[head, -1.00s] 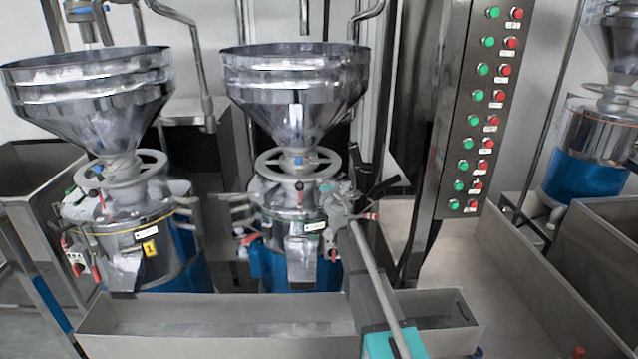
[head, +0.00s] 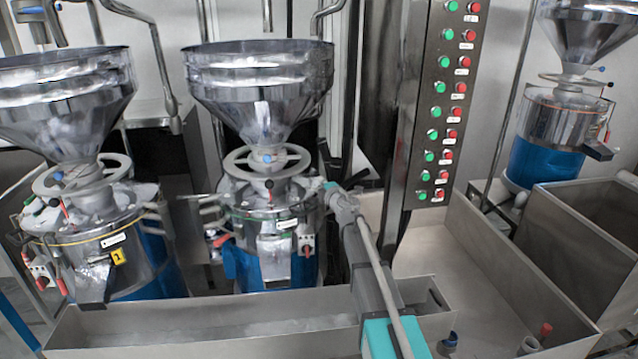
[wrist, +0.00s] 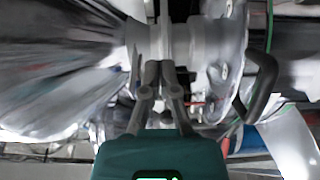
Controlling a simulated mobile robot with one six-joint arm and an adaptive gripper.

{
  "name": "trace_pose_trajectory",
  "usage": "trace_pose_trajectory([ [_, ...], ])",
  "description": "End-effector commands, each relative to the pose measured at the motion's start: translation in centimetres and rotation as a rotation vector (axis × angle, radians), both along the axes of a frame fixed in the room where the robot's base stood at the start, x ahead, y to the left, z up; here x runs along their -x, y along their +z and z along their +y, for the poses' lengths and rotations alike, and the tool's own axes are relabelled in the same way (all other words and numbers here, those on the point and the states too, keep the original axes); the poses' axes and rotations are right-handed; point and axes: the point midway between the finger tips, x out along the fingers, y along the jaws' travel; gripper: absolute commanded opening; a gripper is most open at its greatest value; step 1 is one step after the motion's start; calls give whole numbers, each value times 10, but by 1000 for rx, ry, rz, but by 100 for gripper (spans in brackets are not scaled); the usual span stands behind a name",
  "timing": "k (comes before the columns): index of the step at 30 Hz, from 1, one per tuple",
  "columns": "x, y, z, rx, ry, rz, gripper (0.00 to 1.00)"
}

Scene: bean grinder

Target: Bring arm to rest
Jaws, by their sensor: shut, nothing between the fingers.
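My arm reaches up from the bottom of the head view toward the middle grinder. My gripper (wrist: 163,68) shows in the wrist view with its two grey fingers together and nothing between them. The middle grinder has a steel hopper (head: 262,95), a grey handwheel (head: 240,162) and a blue lower body. In the wrist view the grinder lies sideways, with its hopper (wrist: 60,70) at left and the fingertips in front of its neck and handwheel. I cannot tell whether they touch. In the head view the fingers are too small to make out at the arm's far end.
A second grinder (head: 85,215) marked 1 stands at left, and another (head: 560,130) at far right. A button panel (head: 435,120) with green and red buttons rises right of my arm. Long steel troughs (head: 200,330) lie in front. The right trough floor (head: 440,250) looks mostly clear.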

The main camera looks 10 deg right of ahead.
Motion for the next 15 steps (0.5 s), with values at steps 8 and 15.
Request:
trace_pose_trajectory([
  [8,1,0,-2,-4,-6,0,0],
  [15,12,3,-18,-88,-105,3,0],
])
